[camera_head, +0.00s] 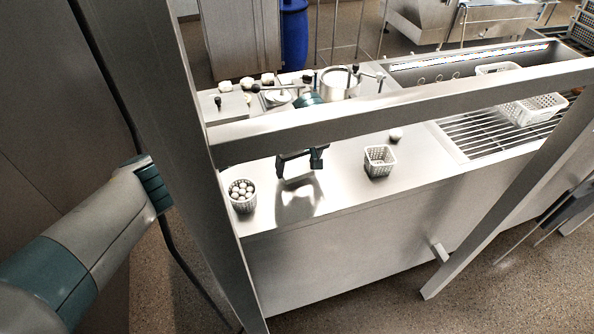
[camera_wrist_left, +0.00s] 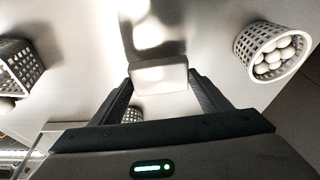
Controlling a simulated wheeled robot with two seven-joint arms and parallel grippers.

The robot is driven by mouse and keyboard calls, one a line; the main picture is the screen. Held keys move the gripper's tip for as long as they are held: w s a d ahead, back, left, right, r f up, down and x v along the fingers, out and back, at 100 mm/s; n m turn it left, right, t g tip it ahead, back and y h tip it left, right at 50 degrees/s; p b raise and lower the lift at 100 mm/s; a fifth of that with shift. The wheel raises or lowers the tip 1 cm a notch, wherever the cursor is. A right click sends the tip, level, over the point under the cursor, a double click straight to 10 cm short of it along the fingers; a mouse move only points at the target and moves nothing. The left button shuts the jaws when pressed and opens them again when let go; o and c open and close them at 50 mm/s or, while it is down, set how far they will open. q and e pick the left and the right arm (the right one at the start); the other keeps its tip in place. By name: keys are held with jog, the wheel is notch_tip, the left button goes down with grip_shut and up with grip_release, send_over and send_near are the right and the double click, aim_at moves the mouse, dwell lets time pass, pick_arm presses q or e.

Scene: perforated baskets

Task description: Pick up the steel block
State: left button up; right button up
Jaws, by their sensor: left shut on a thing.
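The steel block (camera_wrist_left: 160,77) is a pale grey, smooth block between the fingertips of my left gripper (camera_wrist_left: 159,84) in the left wrist view. The fingers are shut on its two sides. In the head view my left gripper (camera_head: 299,163) is over the steel counter, behind the slanted metal frame bar. The block is hard to make out there against the bright counter and its reflection. Whether it is clear of the counter I cannot tell. My right gripper is not in view.
A round white perforated basket (camera_head: 242,204) of several pale balls stands left of my gripper. A square white basket (camera_head: 379,168) stands to its right, with a small round thing (camera_head: 396,135) behind it. Metal frame bars (camera_head: 400,112) cross above the counter. A pot (camera_head: 338,85) stands further back.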

aim_at(297, 169)
pick_arm(q)
notch_tip(297, 169, up, 8)
jog(key=shift+b, duration=1.1)
